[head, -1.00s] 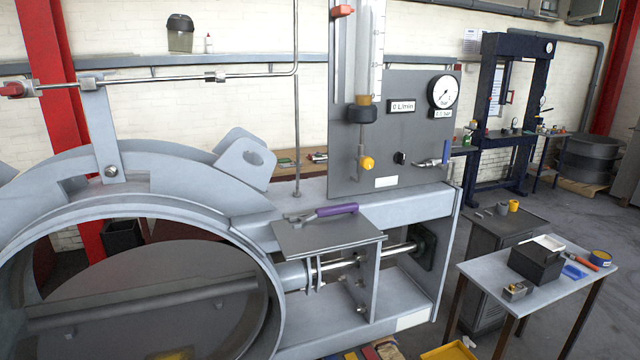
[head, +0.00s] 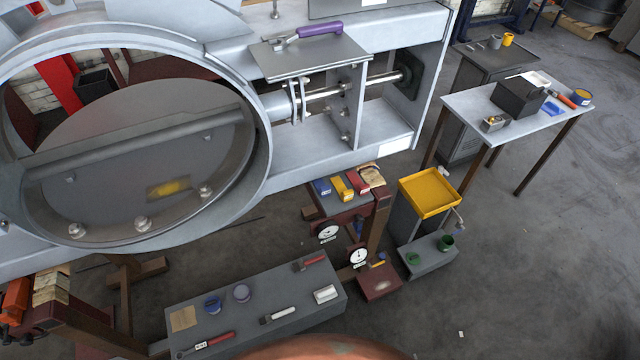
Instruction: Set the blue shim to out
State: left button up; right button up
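A small blue block (head: 322,187), which may be the blue shim, lies on a dark red stand (head: 350,208) below the frame of the big ring. A yellow block (head: 342,189) and a red block (head: 357,180) lie beside it in a row. A flat blue piece (head: 552,109) lies on the light table at the right; I cannot tell which of these is the shim. Neither of my grippers is in view.
A yellow tray (head: 430,193) stands right of the stand. A black box (head: 518,97) is on the light table (head: 470,106). Open floor lies at lower right.

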aim_at(324, 191)
jog(key=u, duration=2.45)
jog(key=k, duration=0.9)
jog(key=z, duration=1.25)
jog(key=i, duration=0.5)
jog(key=z, duration=0.1)
